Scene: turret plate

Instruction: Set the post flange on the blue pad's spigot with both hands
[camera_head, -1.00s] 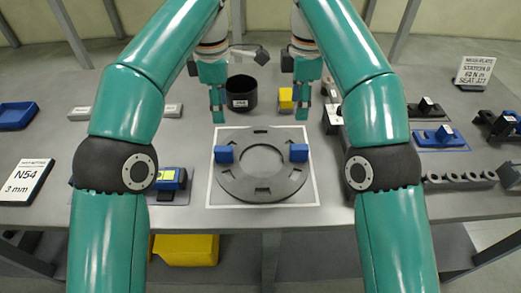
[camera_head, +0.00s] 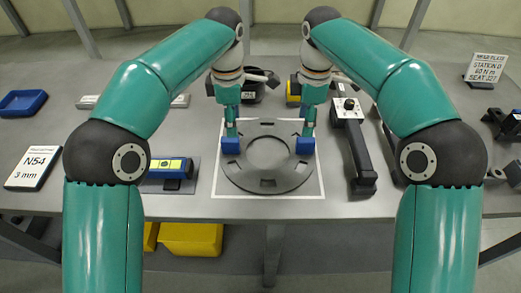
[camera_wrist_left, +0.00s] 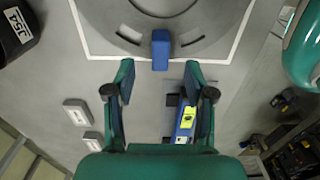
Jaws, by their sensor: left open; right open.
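A flat dark grey ring (camera_head: 268,180) with slots, which looks like the flange, lies on a white-outlined square of the table. A blue block stands on its left side (camera_head: 231,146) and another on its right side (camera_head: 305,146). My left gripper (camera_head: 231,132) is open just at the left block. In the left wrist view that block (camera_wrist_left: 160,48) lies ahead, in line with the gap between the open fingertips (camera_wrist_left: 158,68). My right gripper (camera_head: 308,128) is open at the right block. I cannot make out a blue pad with a spigot; my right arm covers part of the right side.
A black lever-like tool (camera_head: 358,155) lies right of the square. A blue tray (camera_head: 22,102) is far left. A yellow bin (camera_head: 190,240) is below the table. A black cup stands behind my left gripper.

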